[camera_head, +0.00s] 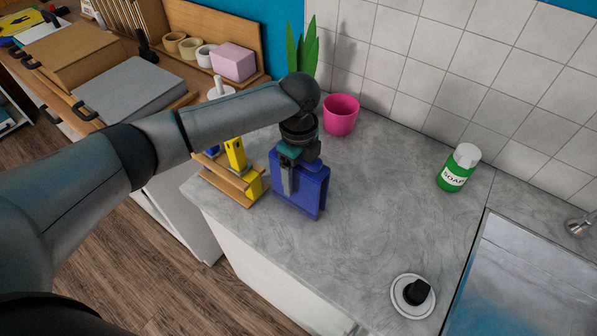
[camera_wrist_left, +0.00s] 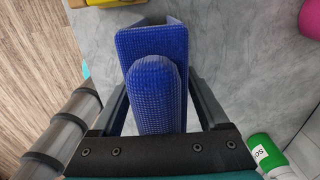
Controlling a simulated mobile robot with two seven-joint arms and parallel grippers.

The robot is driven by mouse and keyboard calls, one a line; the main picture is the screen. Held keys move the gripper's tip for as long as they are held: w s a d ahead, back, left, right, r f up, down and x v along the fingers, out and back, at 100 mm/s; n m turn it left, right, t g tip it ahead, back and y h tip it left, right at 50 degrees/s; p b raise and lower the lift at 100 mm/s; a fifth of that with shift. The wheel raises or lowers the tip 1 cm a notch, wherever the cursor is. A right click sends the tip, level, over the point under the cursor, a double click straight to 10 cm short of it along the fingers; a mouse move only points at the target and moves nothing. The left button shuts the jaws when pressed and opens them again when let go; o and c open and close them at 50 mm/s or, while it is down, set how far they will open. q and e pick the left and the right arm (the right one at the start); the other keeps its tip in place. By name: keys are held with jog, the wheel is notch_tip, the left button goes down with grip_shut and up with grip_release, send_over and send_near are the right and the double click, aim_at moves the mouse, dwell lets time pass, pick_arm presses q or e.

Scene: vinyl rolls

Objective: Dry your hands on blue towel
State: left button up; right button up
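The blue towel (camera_head: 312,192) stands upright as a folded block on the grey counter. In the left wrist view the towel (camera_wrist_left: 153,95) shows a ribbed weave, with a rounded part in front of a flat wider part. My left gripper (camera_head: 287,180) is at the towel from above, with one grey finger in front of its near face. In the wrist view the fingers lie on either side of the rounded part and look spread, with no clear contact. My right gripper is not in view.
A green soap bottle (camera_head: 459,168) and a pink pot (camera_head: 341,114) stand at the back. A small wooden stand (camera_head: 228,181) with a yellow item is just left of the towel. A sink (camera_head: 530,285) is at right, a white dish (camera_head: 399,304) in front. The counter middle is clear.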

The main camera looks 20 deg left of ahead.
pick_arm(q)
grip_shut()
dwell(0.4)
dwell(0.4)
jog(key=shift+o, duration=1.3)
grip_release()
jog(key=shift+r, duration=0.1)
notch_tip(320, 180, up, 14)
jog(key=shift+f+p, duration=0.1)
jog(key=shift+p, duration=0.45)
jog(key=shift+r, duration=0.65)
